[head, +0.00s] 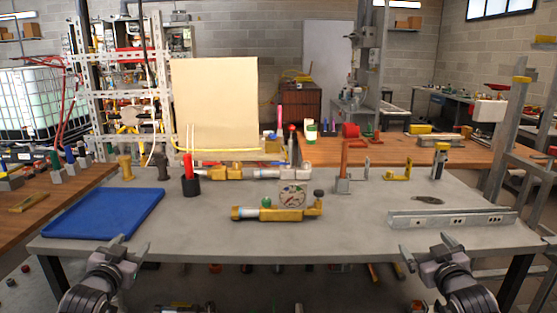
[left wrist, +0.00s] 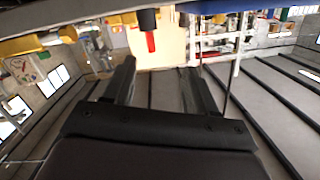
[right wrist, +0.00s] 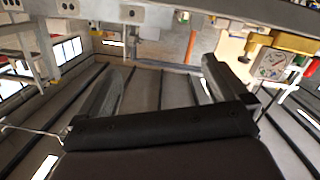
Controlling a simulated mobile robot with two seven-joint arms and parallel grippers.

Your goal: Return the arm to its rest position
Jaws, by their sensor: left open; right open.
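My right gripper (head: 430,250) is at the front right edge of the bench. It is open and empty, with its fingers spread in the right wrist view (right wrist: 160,82). Both arms come in from the bottom of the head view. Neither gripper touches anything that I can see.
A beige panel (head: 215,105) stands behind. The bench's front middle is clear.

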